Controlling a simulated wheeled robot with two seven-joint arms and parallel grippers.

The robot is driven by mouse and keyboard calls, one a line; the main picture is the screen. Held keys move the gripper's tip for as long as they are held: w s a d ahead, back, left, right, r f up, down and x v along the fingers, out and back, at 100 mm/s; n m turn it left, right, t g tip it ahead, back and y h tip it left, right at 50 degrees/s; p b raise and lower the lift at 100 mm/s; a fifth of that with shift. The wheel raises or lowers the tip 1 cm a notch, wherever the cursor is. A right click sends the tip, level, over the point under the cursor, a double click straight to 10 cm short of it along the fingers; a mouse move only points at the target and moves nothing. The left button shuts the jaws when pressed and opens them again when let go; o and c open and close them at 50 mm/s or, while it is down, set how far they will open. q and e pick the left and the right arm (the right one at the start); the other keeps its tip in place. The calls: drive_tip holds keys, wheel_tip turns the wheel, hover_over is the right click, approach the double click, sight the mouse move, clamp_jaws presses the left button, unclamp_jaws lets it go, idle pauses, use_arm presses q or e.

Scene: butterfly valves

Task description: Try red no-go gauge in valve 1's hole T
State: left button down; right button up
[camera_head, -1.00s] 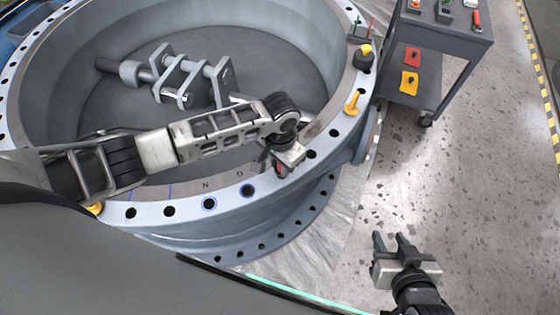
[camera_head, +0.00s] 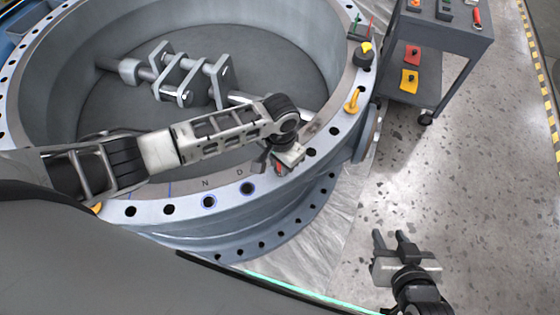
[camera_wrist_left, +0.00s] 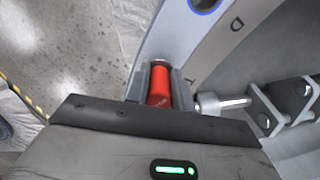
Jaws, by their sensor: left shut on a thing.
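Valve 1 (camera_head: 180,218) is a large grey ring with a row of dark holes in its flange, and the letters N and D show near some of them. My left gripper (camera_head: 281,168) is over the flange, to the right of the D hole (camera_head: 248,188). It is shut on the red no-go gauge (camera_wrist_left: 159,88), which shows as a red cylinder between the fingers in the left wrist view. A letter, partly covered, shows beside the gauge there. The hole under the gauge is hidden, so I cannot tell how deep it sits. My right gripper (camera_head: 394,243) is open and empty above the floor.
A yellow pin (camera_head: 352,100) and a yellow-topped black piece (camera_head: 365,52) stand on the flange at right. A grey cart (camera_head: 445,40) with red and yellow pieces stands beyond. The disc linkage (camera_head: 190,80) is inside the ring. Floor at right is clear.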

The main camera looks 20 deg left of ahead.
use_arm(q)
drive_tip(key=shift+r, duration=0.1)
idle(0.5)
drive_tip(key=shift+r+p, duration=1.15)
drive_tip(key=shift+p, duration=0.1)
drive_tip(key=shift+r, duration=2.05)
